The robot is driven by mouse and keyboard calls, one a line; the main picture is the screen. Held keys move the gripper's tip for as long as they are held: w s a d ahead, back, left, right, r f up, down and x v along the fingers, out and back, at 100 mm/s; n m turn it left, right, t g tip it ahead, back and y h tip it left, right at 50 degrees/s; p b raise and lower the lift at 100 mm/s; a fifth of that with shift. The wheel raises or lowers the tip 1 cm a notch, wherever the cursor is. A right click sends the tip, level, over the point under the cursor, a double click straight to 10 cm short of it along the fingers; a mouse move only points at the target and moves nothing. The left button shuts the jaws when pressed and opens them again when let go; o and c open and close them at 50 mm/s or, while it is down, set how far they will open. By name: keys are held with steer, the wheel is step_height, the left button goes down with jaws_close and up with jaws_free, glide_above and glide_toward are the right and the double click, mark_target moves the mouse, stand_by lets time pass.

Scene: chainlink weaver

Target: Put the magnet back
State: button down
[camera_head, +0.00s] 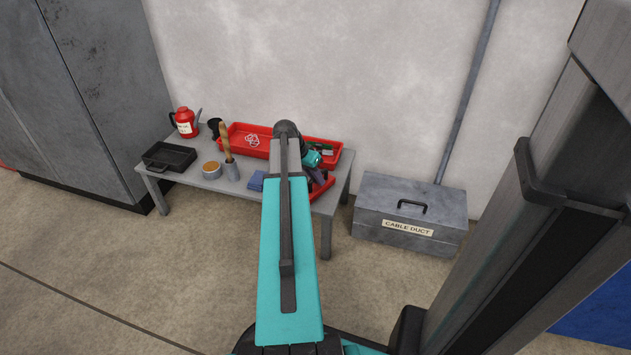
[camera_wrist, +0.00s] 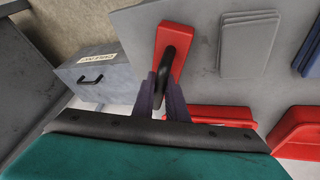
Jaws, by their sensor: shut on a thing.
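The magnet is a red block (camera_wrist: 177,38) with a black arched handle. In the wrist view it is at the upper middle, with the handle between the two dark fingers of my gripper (camera_wrist: 162,84). My gripper is shut on the handle. In the head view my gripper (camera_head: 314,172) is over the right end of the grey table, largely hidden by my arm. Red parts of the magnet (camera_head: 322,187) show just below it near the front right edge. I cannot tell whether the magnet touches the tabletop.
A long red tray (camera_head: 243,128) lies along the wall side of the table (camera_head: 210,183). A black tray (camera_head: 168,157), red can (camera_head: 186,122), tin (camera_head: 212,170), tool holder and blue pads stand left. Grey plates (camera_wrist: 248,45) lie beside the magnet. A cable duct box (camera_head: 409,214) stands right.

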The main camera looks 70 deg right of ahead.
steer(key=c, duration=1.8)
jaws_free()
steer(key=shift+f, duration=0.1)
steer(key=shift+o, duration=0.2)
steer(key=p+v, duration=0.4)
steer(key=v, duration=0.8)
steer(key=shift+p, duration=0.4)
